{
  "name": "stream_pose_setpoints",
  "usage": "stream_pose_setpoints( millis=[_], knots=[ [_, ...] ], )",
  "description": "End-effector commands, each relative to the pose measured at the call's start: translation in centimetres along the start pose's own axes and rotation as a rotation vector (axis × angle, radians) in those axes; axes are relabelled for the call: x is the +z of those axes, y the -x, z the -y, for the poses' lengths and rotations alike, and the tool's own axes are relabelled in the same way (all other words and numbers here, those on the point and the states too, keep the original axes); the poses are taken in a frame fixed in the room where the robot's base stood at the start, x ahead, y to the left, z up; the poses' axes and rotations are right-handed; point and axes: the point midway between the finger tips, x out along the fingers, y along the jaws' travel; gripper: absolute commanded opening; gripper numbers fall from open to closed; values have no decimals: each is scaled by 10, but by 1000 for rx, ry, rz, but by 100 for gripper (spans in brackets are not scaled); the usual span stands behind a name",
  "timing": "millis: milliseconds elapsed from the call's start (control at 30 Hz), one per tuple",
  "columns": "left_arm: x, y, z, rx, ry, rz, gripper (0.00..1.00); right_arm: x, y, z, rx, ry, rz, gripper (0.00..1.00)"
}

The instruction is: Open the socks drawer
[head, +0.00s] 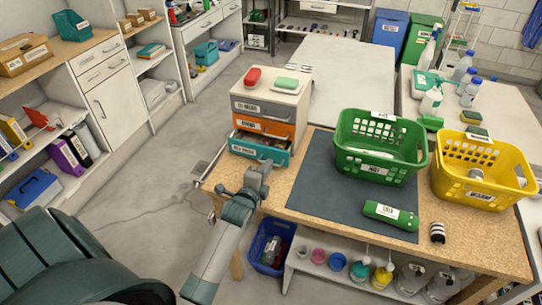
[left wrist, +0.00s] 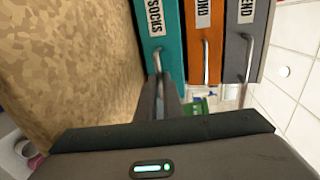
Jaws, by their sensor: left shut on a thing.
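A small drawer unit (head: 290,87) stands on the wooden-topped bench, with grey, orange and teal drawers from top to bottom. The teal bottom drawer (head: 258,147) sticks out past the orange one, and its dark inside shows at the top. In the left wrist view this teal drawer (left wrist: 160,20) bears the label SOCKS and has a metal bar handle (left wrist: 157,58). My left gripper (head: 262,170) is in front of the teal drawer. In the left wrist view its fingers (left wrist: 160,90) are shut on the handle. My right gripper is not in view.
A red item (head: 253,76) and a green item (head: 286,83) lie on top of the unit. A dark mat (head: 320,185), a green basket (head: 375,170), a yellow basket (head: 480,190) and a green bottle (head: 390,215) are to the right. Floor (head: 150,185) is clear at the left.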

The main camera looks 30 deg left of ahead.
Motion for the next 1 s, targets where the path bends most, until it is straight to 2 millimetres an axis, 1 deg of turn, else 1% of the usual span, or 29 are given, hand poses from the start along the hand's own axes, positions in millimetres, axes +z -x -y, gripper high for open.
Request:
stream_pose_setpoints(
  millis=[33, 200, 300, 400, 500, 767, 800, 867, 900, 1000],
  knots=[
    [0, 12, -2, 8, -2, -1, 0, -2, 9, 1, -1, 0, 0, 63],
    [0, 45, -9, 8, -2, -1, 0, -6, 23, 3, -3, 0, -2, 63],
    [0, 63, -13, 8, -1, 0, 0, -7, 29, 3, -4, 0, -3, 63],
    [0, 75, -16, 6, -1, -1, 0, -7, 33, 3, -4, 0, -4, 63],
    [0, 80, -18, 4, 1, -1, 0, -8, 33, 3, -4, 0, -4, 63],
    [-1, 80, -18, 3, 1, -2, 0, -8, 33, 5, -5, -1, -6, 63],
    [-1, 80, -18, 3, 1, -2, 9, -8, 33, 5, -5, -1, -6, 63],
    [-1, 80, -18, 3, 1, -2, 23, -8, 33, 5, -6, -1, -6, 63],
    [-1, 80, -18, 2, 1, -2, 26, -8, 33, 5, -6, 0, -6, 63],
    [-1, 80, -18, 2, 1, -2, 26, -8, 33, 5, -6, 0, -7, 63]
  ],
)
